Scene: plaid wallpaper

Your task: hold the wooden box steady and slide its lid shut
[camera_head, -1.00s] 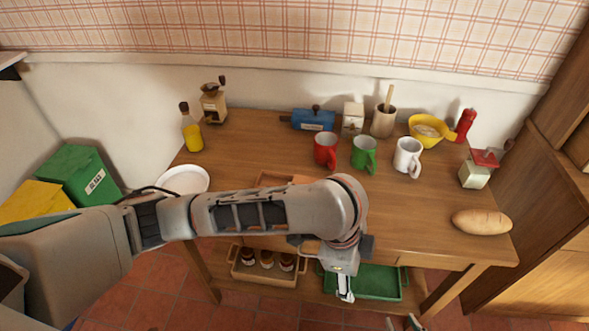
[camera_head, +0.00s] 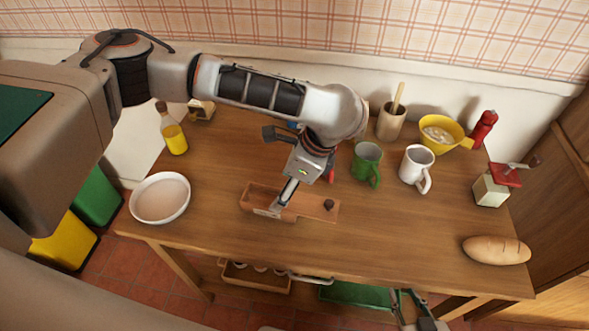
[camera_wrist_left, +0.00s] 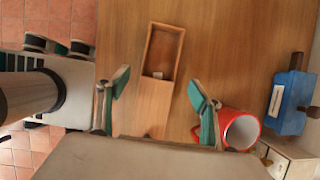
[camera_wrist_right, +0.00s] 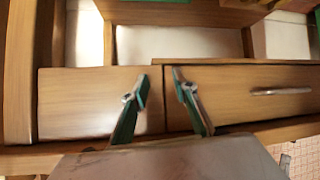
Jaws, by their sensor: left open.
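The wooden box (camera_head: 256,197) lies on the table with its cavity partly uncovered. The left wrist view also shows the open box (camera_wrist_left: 164,48) and the plain lid (camera_wrist_left: 154,107). My left gripper (camera_head: 284,199) is over the box in the head view. Its open, empty fingers (camera_wrist_left: 158,80) straddle the box and lid region, apart from it. My right gripper (camera_head: 405,293) is low at the table's front edge, far from the box. Its fingers (camera_wrist_right: 160,82) are apart and empty, facing drawer fronts.
A red mug (camera_wrist_left: 240,129) and blue box (camera_wrist_left: 294,103) are near my left gripper. A green mug (camera_head: 366,163), white mug (camera_head: 416,167), bread (camera_head: 496,251) and white bowl (camera_head: 160,198) stand around. The table front (camera_head: 340,254) is clear.

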